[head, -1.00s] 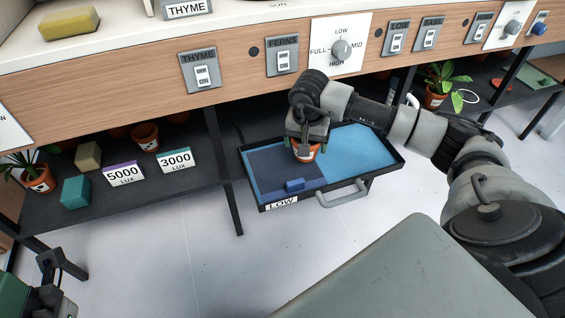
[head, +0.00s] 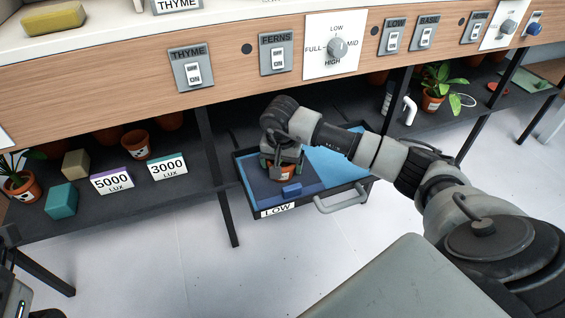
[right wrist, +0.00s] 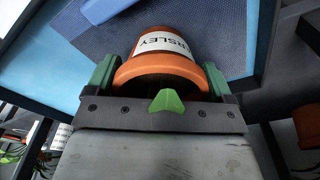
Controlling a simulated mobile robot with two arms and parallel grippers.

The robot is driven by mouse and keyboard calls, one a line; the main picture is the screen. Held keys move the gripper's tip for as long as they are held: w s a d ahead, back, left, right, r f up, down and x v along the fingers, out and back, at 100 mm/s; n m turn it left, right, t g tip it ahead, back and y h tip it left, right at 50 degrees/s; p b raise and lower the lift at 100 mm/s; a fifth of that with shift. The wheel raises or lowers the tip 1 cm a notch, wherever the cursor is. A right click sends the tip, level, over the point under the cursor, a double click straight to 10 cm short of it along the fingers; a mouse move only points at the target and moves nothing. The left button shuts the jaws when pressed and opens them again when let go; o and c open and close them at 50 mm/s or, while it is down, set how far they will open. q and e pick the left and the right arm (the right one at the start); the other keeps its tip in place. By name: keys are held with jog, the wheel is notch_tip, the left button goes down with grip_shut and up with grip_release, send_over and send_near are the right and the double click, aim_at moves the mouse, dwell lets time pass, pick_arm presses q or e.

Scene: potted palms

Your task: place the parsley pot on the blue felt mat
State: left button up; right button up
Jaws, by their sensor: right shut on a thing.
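The parsley pot (head: 284,172) is a small terracotta pot with a white label, which reads "RSLEY" in the right wrist view (right wrist: 165,48). My right gripper (head: 283,160) is shut on it, with green pads at both sides of the pot. The dark blue felt mat (head: 262,188) lies in the left part of the tray marked LOW; its weave shows in the right wrist view (right wrist: 225,35). The pot is over the mat; I cannot tell whether it touches. A piece of my left arm shows at the lower left edge, its jaws unclear.
The black-rimmed tray (head: 233,168) has a light blue floor and a grey handle (head: 342,199). Lux signs (head: 111,180), blocks and pots stand on the left shelf. A potted plant (head: 433,95) stands on the right.

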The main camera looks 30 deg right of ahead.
jog(key=o, duration=0.8)
jog(key=shift+f, duration=0.1)
